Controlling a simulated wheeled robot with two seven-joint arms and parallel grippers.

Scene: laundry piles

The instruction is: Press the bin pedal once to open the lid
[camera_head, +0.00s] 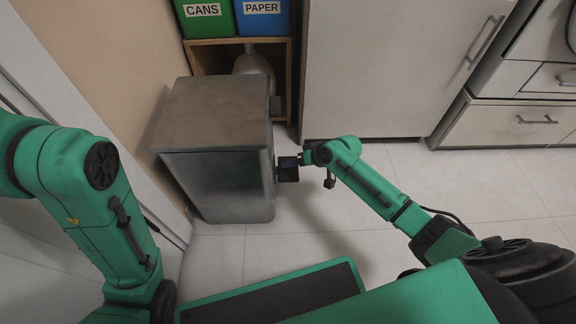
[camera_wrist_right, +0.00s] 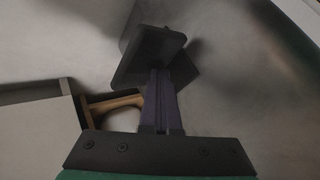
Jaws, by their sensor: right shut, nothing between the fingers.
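The grey metal bin (camera_head: 215,125) stands against the left wall in the head view, its dull top flat and its lid apparently down. My right gripper (camera_head: 288,168) is shut and empty, low beside the bin's right side; I cannot tell whether it touches. In the right wrist view its dark fingers (camera_wrist_right: 162,100) lie together, with dark slab-like shapes at their far end.
Behind the bin, a wooden shelf (camera_head: 213,58) holds a green CANS box (camera_head: 205,22) and a blue PAPER box (camera_head: 262,20). A white cabinet (camera_head: 390,70) stands to its right, with drawers (camera_head: 530,122) beyond. The tiled floor (camera_head: 490,180) at right is clear.

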